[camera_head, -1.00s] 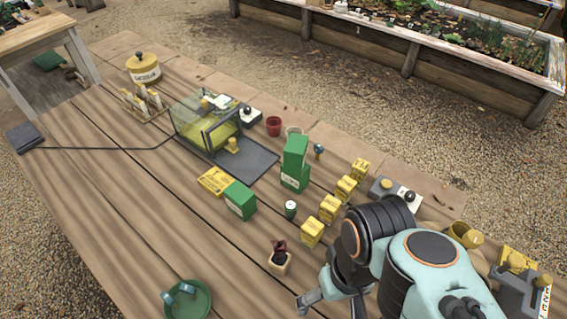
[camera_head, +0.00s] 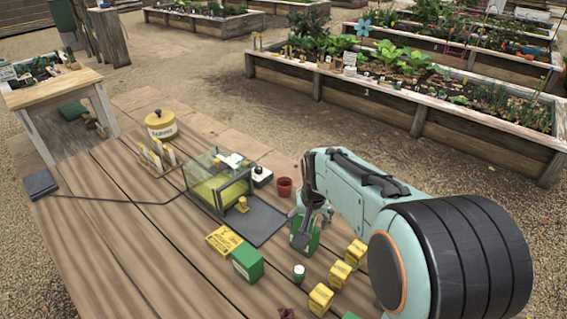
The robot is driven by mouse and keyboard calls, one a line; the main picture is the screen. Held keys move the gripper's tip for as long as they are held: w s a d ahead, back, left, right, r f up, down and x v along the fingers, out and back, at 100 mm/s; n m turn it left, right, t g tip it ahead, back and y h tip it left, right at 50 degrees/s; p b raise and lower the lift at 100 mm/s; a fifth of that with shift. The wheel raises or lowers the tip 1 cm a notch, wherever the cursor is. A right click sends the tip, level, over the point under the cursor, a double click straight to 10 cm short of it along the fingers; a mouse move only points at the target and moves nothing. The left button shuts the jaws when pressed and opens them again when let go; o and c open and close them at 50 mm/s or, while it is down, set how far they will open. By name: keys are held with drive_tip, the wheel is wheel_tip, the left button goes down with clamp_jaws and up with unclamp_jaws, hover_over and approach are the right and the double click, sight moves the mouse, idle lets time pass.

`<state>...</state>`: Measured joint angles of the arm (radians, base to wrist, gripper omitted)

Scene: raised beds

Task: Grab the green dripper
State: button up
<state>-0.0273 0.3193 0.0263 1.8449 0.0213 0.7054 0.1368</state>
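No thing in view is plainly a green dripper. Several green things stand on the wooden table: a tall green box (camera_head: 311,243), partly hidden behind my gripper, a lower green box (camera_head: 247,262), and a small green can with a pale top (camera_head: 299,273). My gripper (camera_head: 308,228) points down in front of and over the tall green box. It is small and dark here, so I cannot tell whether its fingers are apart or touching the box.
Yellow boxes (camera_head: 341,274) stand right of the can. A yellow card (camera_head: 223,239), a clear-walled case (camera_head: 218,185), a red pot (camera_head: 284,187) and a yellow lidded tin (camera_head: 160,125) stand farther left and back. The table's left front is clear. Raised beds (camera_head: 400,95) lie beyond.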

drive_tip(key=g, duration=0.2)
hover_over(299, 277)
drive_tip(key=w, duration=0.3)
wheel_tip(299, 277, down, 9)
drive_tip(key=shift+g, duration=0.6)
drive_tip(key=f, duration=0.3)
drive_tip(key=s+f, duration=0.1)
drive_tip(key=f, duration=0.6)
drive_tip(key=shift+s+d+f, duration=0.1)
drive_tip(key=shift+s+f, duration=0.1)
drive_tip(key=shift+s, duration=0.15)
drive_tip(key=shift+f, duration=0.55)
drive_tip(key=c, duration=1.1)
